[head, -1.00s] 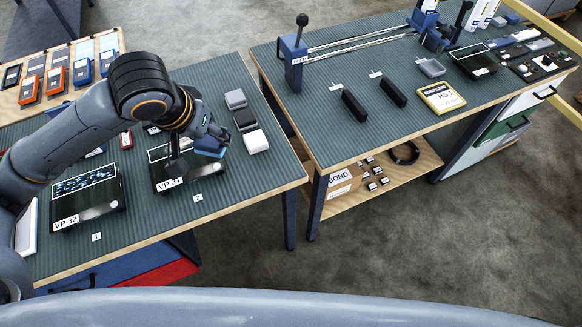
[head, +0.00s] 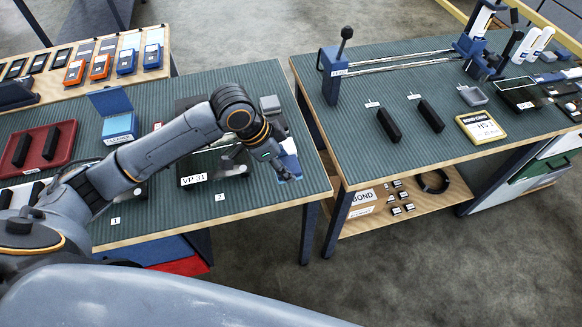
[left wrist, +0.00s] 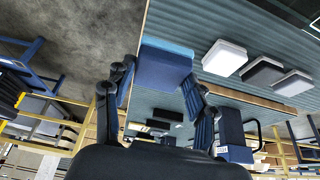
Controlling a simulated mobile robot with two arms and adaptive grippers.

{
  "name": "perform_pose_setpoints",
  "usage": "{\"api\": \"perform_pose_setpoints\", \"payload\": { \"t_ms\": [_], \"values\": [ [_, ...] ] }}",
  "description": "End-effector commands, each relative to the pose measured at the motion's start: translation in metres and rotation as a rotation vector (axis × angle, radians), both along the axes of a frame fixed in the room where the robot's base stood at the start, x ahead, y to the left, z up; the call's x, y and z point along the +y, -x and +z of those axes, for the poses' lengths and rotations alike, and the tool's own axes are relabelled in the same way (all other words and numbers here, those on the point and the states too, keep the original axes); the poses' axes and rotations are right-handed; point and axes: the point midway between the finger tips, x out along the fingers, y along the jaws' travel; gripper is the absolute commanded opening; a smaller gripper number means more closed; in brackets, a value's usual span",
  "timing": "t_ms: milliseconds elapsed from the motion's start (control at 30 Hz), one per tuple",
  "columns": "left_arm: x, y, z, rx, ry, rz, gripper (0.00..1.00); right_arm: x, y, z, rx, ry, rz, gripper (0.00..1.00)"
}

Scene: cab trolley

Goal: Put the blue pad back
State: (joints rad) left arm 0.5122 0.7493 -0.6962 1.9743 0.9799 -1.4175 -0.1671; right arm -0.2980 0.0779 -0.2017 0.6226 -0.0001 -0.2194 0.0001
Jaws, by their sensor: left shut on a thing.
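My left gripper (head: 276,163) is over the right end of the near left table, close to its right edge. In the left wrist view its fingers (left wrist: 158,88) are shut on the blue pad (left wrist: 165,66), one on each side. A white pad (left wrist: 224,57), a black pad (left wrist: 262,72) and a light grey pad (left wrist: 292,82) form a row beside the blue pad, with a gap between it and the white one. In the head view the grey pad (head: 270,104) shows behind my wrist, which hides much of the row. I cannot tell whether the blue pad touches the table. My right gripper is not in view.
The ribbed green table (head: 262,198) has a bare front strip. A stand labelled VP 31 (head: 194,179) is left of the gripper. An open blue box (head: 118,124) and a red tray (head: 66,146) lie farther left. A second table (head: 372,152) stands across a gap.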

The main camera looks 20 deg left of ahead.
Motion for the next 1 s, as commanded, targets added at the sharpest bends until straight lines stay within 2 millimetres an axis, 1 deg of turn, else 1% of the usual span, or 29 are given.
{"api": "perform_pose_setpoints", "payload": {
  "t_ms": [33,100,200,367,433,600,700,1000],
  "values": [
    [-0.002,-0.006,-0.012,0.008,-0.001,0.002,0.31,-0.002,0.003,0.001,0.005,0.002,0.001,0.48],
    [-0.003,-0.016,-0.023,0.007,0.0,0.002,0.31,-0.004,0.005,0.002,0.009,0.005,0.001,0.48],
    [-0.005,-0.026,-0.036,0.006,-0.001,0.002,0.31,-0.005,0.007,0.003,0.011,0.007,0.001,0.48],
    [-0.006,-0.034,-0.046,0.005,-0.001,0.001,0.31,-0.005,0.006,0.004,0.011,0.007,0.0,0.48],
    [-0.007,-0.038,-0.053,0.007,-0.002,0.0,0.31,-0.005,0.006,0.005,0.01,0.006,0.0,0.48],
    [-0.006,-0.037,-0.075,0.006,-0.002,0.001,0.31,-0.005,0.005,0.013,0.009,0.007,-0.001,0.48],
    [-0.006,-0.037,-0.08,0.004,-0.002,0.0,0.31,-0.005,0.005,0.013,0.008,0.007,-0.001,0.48],
    [-0.006,-0.037,-0.083,0.003,-0.003,0.001,0.31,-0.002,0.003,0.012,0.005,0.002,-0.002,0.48]
  ]
}}
